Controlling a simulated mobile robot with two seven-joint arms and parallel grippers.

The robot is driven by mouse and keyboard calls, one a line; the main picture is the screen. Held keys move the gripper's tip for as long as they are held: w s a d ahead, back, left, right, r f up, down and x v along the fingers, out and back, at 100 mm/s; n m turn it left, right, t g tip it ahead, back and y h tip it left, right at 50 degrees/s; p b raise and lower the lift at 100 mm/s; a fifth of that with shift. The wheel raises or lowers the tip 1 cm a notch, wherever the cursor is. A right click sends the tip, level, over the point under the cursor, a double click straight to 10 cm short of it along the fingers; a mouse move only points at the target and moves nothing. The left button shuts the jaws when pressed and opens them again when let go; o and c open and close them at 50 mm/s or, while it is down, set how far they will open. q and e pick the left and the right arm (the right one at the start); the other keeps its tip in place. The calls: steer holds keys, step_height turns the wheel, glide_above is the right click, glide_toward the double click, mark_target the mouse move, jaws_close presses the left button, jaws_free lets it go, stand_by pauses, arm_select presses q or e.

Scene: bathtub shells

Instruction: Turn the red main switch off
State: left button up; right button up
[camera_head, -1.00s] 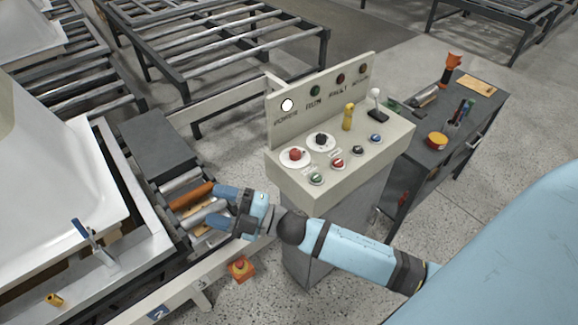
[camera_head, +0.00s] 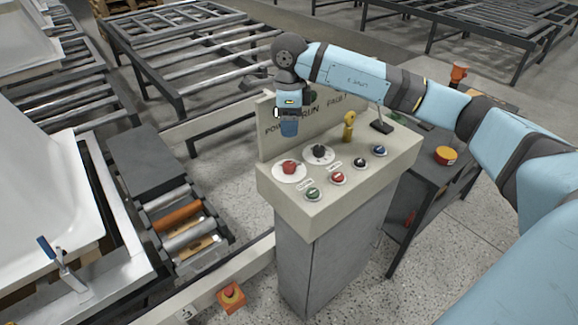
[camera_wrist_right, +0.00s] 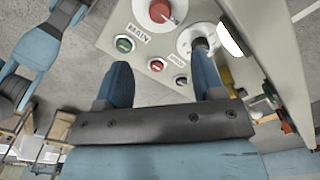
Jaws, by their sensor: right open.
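The red main switch (camera_head: 289,168) is a red knob on a round white plate at the left of the control box's sloping top. It also shows at the top of the right wrist view (camera_wrist_right: 160,11), partly cut off by the frame edge. My right gripper (camera_head: 288,129) is above and behind the switch in the head view, pointing down, apart from it. In the right wrist view its two blue fingers (camera_wrist_right: 162,75) are spread with nothing between them. One fingertip overlaps the black knob (camera_wrist_right: 200,44); I cannot tell whether they touch. My left gripper is not in view.
The black knob (camera_head: 319,152) sits beside the switch. Green (camera_head: 313,194), red (camera_head: 338,178), black (camera_head: 360,162) and blue (camera_head: 379,150) buttons line the front. A yellow key-like handle (camera_head: 349,126) and a lever (camera_head: 381,122) stand behind. The upright back panel (camera_head: 267,140) borders the gripper.

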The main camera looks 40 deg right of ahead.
mark_target(289, 164)
step_height(289, 164, down, 14)
steer(key=shift+r+p, duration=0.2)
steer(key=shift+p, duration=0.2)
steer(key=shift+c, duration=0.3)
steer(key=c, duration=0.9)
